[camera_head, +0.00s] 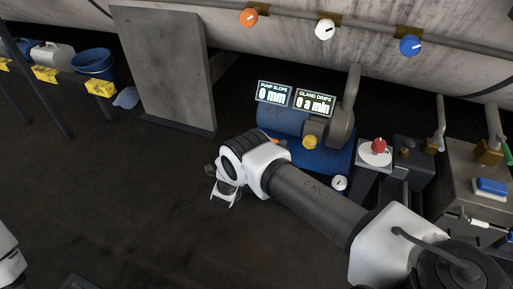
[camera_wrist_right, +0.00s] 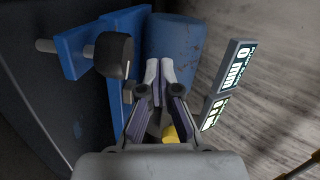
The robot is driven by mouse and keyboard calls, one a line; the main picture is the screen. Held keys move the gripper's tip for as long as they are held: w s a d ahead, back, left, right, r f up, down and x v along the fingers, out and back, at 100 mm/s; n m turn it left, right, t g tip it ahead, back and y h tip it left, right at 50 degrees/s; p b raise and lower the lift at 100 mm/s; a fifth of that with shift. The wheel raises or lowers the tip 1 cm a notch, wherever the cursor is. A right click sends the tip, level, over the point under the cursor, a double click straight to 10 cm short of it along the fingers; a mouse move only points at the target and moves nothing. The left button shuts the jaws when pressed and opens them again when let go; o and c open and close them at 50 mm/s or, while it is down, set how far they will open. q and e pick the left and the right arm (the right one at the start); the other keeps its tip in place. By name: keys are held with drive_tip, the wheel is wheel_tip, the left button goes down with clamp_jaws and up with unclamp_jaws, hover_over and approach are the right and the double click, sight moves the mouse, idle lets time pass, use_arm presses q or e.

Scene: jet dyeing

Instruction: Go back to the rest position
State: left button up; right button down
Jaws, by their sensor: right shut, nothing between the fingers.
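My right arm reaches in from the lower right in the head view, and its wrist end (camera_head: 224,190) is in front of the blue pump (camera_head: 331,158). In the right wrist view my right gripper (camera_wrist_right: 160,68) is shut with nothing between its fingers. Its fingertips appear in front of the pump's blue cylinder (camera_wrist_right: 178,45); I cannot tell the gap. A yellow knob (camera_wrist_right: 170,134) shows partly behind the right finger, and also in the head view (camera_head: 310,142). Only a white piece of my left arm shows at the lower left edge; my left gripper is out of view.
Two displays, reading "0 mm" (camera_head: 274,94) and "0 a min" (camera_head: 314,103), stand above the pump. A grey panel (camera_head: 166,70) stands behind.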

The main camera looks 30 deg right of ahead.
drive_tip(key=a, duration=0.3)
drive_tip(key=shift+w+r, duration=0.1)
drive_tip(key=shift+r, duration=0.1)
